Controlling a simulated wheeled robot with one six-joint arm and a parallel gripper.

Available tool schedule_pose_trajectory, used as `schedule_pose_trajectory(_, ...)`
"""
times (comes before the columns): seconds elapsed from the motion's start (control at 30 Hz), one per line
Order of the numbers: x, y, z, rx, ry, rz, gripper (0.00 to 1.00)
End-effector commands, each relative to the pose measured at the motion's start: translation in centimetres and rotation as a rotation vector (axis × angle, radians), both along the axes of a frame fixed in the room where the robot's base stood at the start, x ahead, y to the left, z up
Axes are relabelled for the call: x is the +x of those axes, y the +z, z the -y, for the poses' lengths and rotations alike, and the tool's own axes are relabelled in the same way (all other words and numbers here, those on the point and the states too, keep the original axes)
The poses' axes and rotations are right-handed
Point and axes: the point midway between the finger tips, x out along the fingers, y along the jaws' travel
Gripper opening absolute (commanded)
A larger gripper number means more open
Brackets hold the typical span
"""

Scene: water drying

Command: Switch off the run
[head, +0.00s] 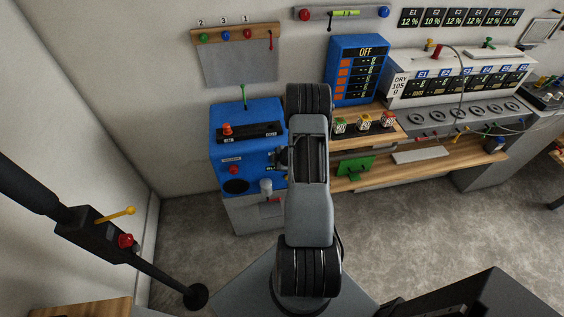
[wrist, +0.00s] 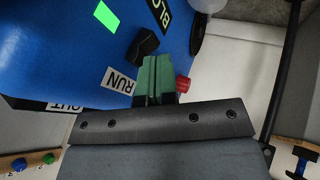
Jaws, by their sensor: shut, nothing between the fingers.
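The blue machine (head: 230,165) stands left of my arm in the head view. In the wrist view its blue face (wrist: 60,50) carries a tilted RUN label (wrist: 118,80). A black knob or switch (wrist: 145,43) sticks out of that face near the label; its setting is hard to tell. My gripper (wrist: 156,60) has green fingers, shut and empty, with tips just below the black knob in the picture; I cannot tell whether they touch it.
A red knob (wrist: 183,84) shows right of my fingers. A bright green patch (wrist: 106,17) and a partly cut-off label lie above RUN.

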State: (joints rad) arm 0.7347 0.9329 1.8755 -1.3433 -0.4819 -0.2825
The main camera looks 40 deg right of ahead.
Motion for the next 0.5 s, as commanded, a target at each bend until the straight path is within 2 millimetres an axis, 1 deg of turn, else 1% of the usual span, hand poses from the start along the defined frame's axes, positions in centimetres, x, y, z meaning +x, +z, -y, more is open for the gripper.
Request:
schedule_pose_trajectory(0.17,-2.0,0.3,-1.2,0.0,-0.006,-0.001,0.0)
schedule_pose_trajectory(0.3,-3.6,3.1,-0.9,-0.004,-0.008,0.004,0.0)
schedule_pose_trajectory(0.5,-5.3,6.2,-1.1,-0.002,0.004,0.003,0.0)
